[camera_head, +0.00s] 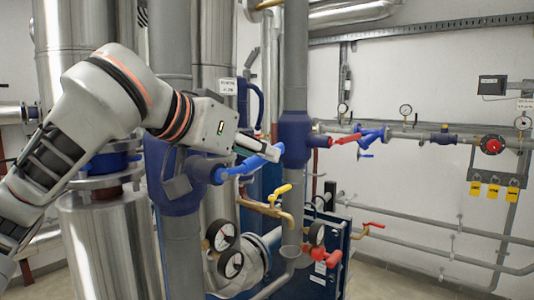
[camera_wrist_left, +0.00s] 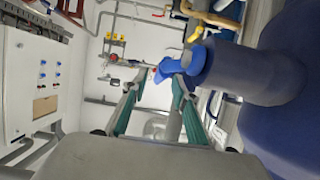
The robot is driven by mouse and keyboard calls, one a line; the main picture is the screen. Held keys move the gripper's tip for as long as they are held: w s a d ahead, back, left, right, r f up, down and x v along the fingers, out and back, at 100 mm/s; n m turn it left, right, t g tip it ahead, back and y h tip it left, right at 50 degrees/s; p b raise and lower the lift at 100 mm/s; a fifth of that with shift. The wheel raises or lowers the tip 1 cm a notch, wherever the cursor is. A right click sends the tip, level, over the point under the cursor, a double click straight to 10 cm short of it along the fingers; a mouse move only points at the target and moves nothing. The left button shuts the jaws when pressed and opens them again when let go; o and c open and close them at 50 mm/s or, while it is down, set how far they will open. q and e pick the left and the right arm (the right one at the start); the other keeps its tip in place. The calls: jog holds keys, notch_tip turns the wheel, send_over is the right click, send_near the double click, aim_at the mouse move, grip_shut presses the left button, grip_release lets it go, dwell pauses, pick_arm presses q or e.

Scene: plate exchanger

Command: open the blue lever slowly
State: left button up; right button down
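A blue lever (camera_head: 246,165) sticks out to the right from a dark blue valve body (camera_head: 180,180) on a grey vertical pipe in the head view. My left gripper (camera_head: 266,146) is at the lever's outer part, with its fingers partly in front of or over it. In the left wrist view, the fingers of my left gripper (camera_wrist_left: 157,84) stand well apart. The blue lever (camera_wrist_left: 170,68) lies at the fingertips, its end reaching across the gap, close to the right finger. I cannot tell whether a finger touches it. My right gripper is not in view.
A yellow-handled valve (camera_head: 280,192) and pressure gauges (camera_head: 221,235) sit below the lever. A white cabinet (camera_wrist_left: 35,80) shows in the wrist view.

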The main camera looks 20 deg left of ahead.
pick_arm(q)
jog(key=shift+x, duration=1.5)
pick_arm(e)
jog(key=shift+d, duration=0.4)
pick_arm(q)
jog(key=shift+c, duration=0.3)
grip_shut()
jog(key=shift+s+r+t+b, duration=0.1)
jog(key=shift+r+t+b, duration=0.1)
jog(key=shift+t+b, duration=0.2)
jog(key=shift+r, duration=0.2)
jog(key=shift+r+t+h+b, duration=0.2)
jog(key=shift+t+h+b, duration=0.1)
jog(key=shift+r, duration=0.15)
jog(key=shift+c, duration=0.2)
grip_release()
jog(key=shift+o, duration=0.5)
jog(key=shift+s, duration=0.1)
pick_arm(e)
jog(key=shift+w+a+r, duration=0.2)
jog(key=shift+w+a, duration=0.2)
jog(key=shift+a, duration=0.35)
